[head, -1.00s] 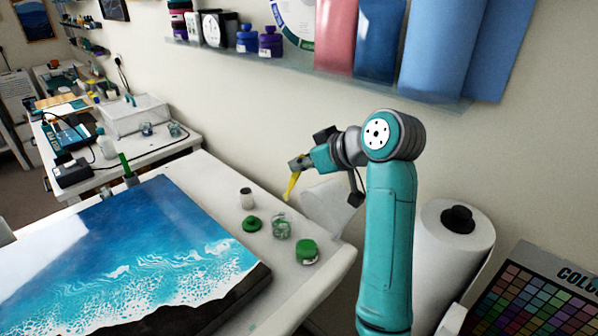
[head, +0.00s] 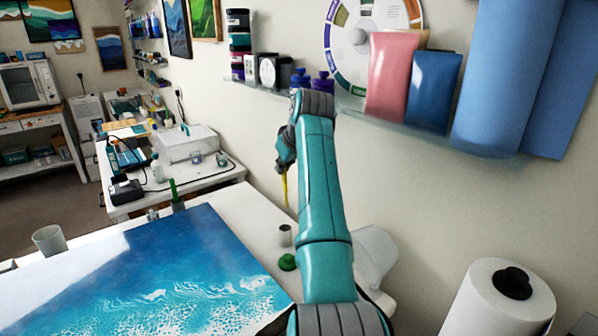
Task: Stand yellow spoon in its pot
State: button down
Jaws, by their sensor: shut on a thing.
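The yellow spoon (head: 285,189) hangs down from my gripper (head: 284,166), which is shut on it above the table's back edge. My arm hides part of the spoon and much of the gripper. A small grey-white pot (head: 285,236) stands upright on the white table, below the spoon. A clear gap shows between the spoon's lower end and the pot. I cannot tell whether the spoon is directly over it.
A blue and white resin panel (head: 160,270) covers much of the table. A green lid (head: 287,262) lies in front of the pot. A white cup (head: 49,240) is at the left. A shelf (head: 390,122) runs along the wall behind. A paper roll (head: 500,300) stands at the right.

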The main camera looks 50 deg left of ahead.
jog(key=shift+s+a, duration=0.2)
jog(key=shift+a, duration=0.1)
notch_tip(320, 180, down, 12)
dwell(0.8)
jog(key=shift+r, duration=0.1)
jog(key=c, duration=1.2)
grip_release()
jog(key=shift+r, duration=0.1)
jog(key=v, duration=1.1)
jog(key=shift+d+r, duration=0.2)
jog(key=shift+r, duration=0.15)
